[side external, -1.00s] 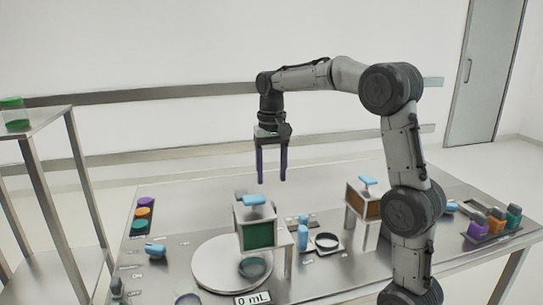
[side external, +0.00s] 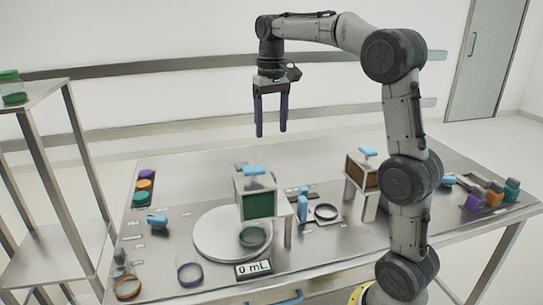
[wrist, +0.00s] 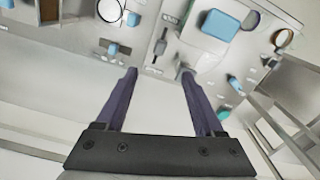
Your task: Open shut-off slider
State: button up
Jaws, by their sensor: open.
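My gripper (side external: 271,132) hangs open and empty, fingers down, high above the table behind the green-fronted box (side external: 259,205). In the wrist view its two purple fingers (wrist: 158,75) are wide apart with nothing between them. A blue handle (side external: 254,170) sits on top of the green-fronted box, and another blue handle (side external: 367,152) tops the brown-fronted box (side external: 362,172). More blue handles stand low on the table, one at the left (side external: 157,221) and one beside the green-fronted box (side external: 302,207). I cannot tell which of these is the shut-off slider.
A round plate (side external: 212,240) lies below the green-fronted box, by a "0 mL" display (side external: 253,269). Coloured buttons (side external: 145,186) line the left edge. Coloured containers (side external: 494,194) stand at the right. A metal shelf (side external: 45,100) stands left. The back of the table is clear.

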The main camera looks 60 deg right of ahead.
aim_at(272, 175)
notch_tip(272, 175, down, 14)
jog(key=n, duration=1.5)
jog(key=shift+r, duration=0.1)
grip_shut()
dwell(1.1)
